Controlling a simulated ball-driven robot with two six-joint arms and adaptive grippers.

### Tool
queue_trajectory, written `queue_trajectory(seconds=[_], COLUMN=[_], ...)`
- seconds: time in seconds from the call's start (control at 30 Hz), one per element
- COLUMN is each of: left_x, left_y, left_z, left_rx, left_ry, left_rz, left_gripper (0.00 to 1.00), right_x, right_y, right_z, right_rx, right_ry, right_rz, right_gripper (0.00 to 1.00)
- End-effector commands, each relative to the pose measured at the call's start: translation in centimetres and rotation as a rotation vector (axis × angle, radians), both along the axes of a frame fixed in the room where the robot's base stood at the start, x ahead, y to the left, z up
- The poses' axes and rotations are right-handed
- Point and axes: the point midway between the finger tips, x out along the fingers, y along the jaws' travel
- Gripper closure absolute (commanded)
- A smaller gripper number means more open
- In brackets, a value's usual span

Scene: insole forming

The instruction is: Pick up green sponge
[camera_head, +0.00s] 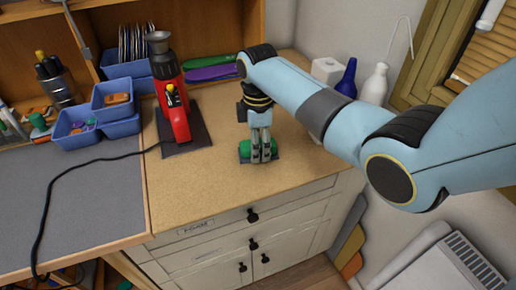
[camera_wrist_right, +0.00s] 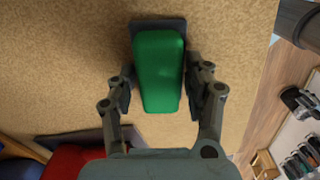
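The green sponge (camera_wrist_right: 158,72) lies on a dark flat base (camera_wrist_right: 158,22) near the front edge of the wooden worktop. In the head view the sponge (camera_head: 244,148) shows on both sides of my right gripper (camera_head: 261,156), which points straight down over it. In the right wrist view my right gripper (camera_wrist_right: 158,88) has its fingers apart, one along each long side of the sponge. The fingers are very close to its sides; I cannot tell whether they touch. The sponge looks to be resting on the base. My left gripper is not in view.
A red tool (camera_head: 176,110) stands on a dark mat to the left, with a black cable (camera_head: 90,168) running across the grey worktop. Blue bins (camera_head: 75,128) are farther left. A blue bottle (camera_head: 347,78) and a white bottle (camera_head: 375,85) stand behind my right arm. Front-left wood is clear.

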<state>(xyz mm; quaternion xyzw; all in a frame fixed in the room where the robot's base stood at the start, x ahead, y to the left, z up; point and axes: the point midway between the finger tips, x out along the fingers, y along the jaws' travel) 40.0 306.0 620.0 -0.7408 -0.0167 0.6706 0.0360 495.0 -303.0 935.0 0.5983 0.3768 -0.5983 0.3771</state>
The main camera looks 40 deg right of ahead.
Motion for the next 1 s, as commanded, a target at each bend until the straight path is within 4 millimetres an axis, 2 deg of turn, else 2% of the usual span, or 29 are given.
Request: queue_trajectory(seconds=[0.03, 0.27, 0.6, 0.77, 0.83, 1.0], left_x=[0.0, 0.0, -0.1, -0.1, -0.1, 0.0], left_y=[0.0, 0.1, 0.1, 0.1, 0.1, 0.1], left_z=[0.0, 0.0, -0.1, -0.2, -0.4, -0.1], left_rx=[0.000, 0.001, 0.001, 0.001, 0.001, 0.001], left_ry=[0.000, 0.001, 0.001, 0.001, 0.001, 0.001], left_rz=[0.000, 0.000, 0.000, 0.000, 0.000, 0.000], left_gripper=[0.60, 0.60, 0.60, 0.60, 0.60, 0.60], right_x=[0.0, 0.0, 0.0, 0.1, 0.1, -3.8], right_y=[0.0, 0.0, 0.0, 0.0, 0.0, 0.4], right_z=[0.0, 0.0, 0.4, 2.5, 4.1, 6.2], right_rx=[0.000, 0.000, 0.000, -0.001, 0.000, -0.001], right_ry=[0.000, 0.001, 0.000, -0.004, -0.005, -0.002], right_rz=[0.000, 0.000, 0.000, -0.001, -0.001, 0.000], right_gripper=[0.58, 0.87, 0.87, 0.87, 0.87, 0.87])
